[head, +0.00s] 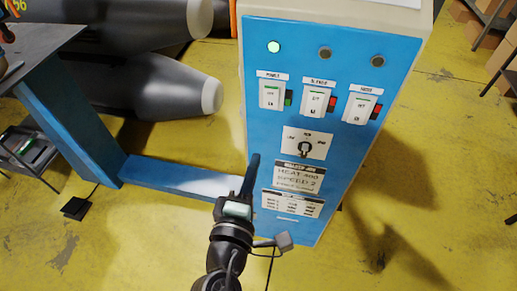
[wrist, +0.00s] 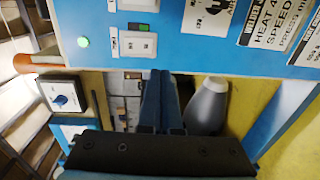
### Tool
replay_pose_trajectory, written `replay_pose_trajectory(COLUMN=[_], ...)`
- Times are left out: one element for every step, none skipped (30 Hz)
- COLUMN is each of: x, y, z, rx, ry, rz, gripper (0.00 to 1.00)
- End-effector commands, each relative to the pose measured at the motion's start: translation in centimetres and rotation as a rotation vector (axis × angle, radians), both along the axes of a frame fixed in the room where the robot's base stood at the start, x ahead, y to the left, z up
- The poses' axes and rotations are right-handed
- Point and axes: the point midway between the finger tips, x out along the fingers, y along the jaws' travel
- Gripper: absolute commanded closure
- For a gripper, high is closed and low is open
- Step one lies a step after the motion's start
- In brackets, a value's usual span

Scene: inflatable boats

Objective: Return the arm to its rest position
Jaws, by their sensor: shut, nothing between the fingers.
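My gripper (head: 252,172) is in the lower middle of the head view, at the end of my dark arm, in front of the lower left part of a blue control panel (head: 262,140). Its fingers are together with nothing between them and point up in the picture. In the wrist view my gripper (wrist: 160,78) shows as two dark blue fingers side by side, with the panel's edge beyond the tips. I cannot tell the exact gap between the fingertips and the panel.
The panel has a lit green lamp (head: 273,47), two unlit lamps, three rocker switches and a rotary knob (head: 304,148). A blue frame (head: 70,130) and dark grey inflatable tubes (head: 150,85) lie to the left. Yellow floor (head: 420,190) is open at right.

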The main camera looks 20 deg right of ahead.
Motion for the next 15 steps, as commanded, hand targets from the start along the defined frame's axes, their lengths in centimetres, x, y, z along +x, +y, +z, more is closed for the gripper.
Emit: replay_pose_trajectory(x=[-0.36,-0.5,-0.63,-0.71,-0.77,-0.81,-0.81,-0.81,-0.8,-0.8,-0.79,-0.8,-0.79,-0.78,-0.78], y=[0.27,0.36,0.44,0.48,0.51,0.52,0.53,0.53,0.52,0.52,0.52,0.51,0.51,0.52,0.5], z=[-0.15,-0.13,-0.11,-0.1,-0.09,-0.07,-0.07,-0.06,-0.05,-0.05,-0.05,-0.05,-0.05,-0.06,-0.07], rx=[-0.001,-0.001,-0.001,-0.001,-0.001,-0.001,0.0,0.0,0.0,0.0,0.0,-0.001,-0.001,-0.001,-0.001], ry=[0.001,0.001,0.0,-0.001,-0.001,-0.001,-0.001,-0.001,-0.001,-0.001,-0.001,-0.001,-0.001,-0.001,-0.001], rz=[0.001,0.001,0.001,0.0,0.0,0.0,0.0,0.0,0.0,0.0,0.0,0.0,0.0,0.0,0.0], gripper=[1.0,1.0,1.0,1.0,1.0,1.0,1.0,1.0,1.0,1.0,1.0,1.0,1.0,1.0,1.0])
